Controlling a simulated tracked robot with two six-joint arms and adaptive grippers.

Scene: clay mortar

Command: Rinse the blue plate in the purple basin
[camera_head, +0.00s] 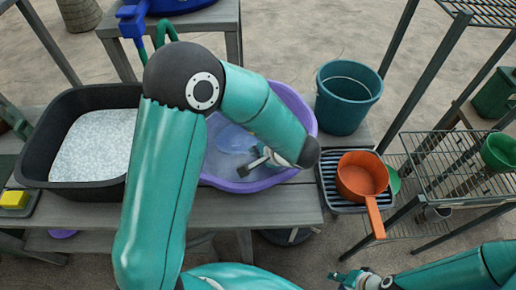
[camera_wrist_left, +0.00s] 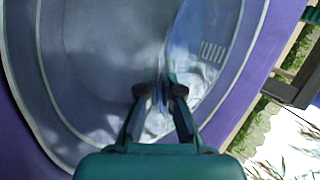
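The purple basin (camera_head: 297,103) stands on the grey table and holds water; its wall also shows in the left wrist view (camera_wrist_left: 252,72). The blue plate (camera_head: 232,138) is inside the basin, partly hidden by my left arm. In the left wrist view the plate (camera_wrist_left: 196,45) is tilted and seen nearly edge-on between the fingertips. My left gripper (camera_head: 252,162) reaches down into the basin, and its fingers (camera_wrist_left: 160,92) are close together on the plate's edge. My right gripper (camera_head: 345,278) is low at the bottom right, away from the basin; its opening is unclear.
A teal bucket (camera_head: 345,100) stands behind right. An orange saucepan (camera_head: 362,178) sits on a rack (camera_head: 328,182) to the right. Wire shelves (camera_head: 460,165) stand further right.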

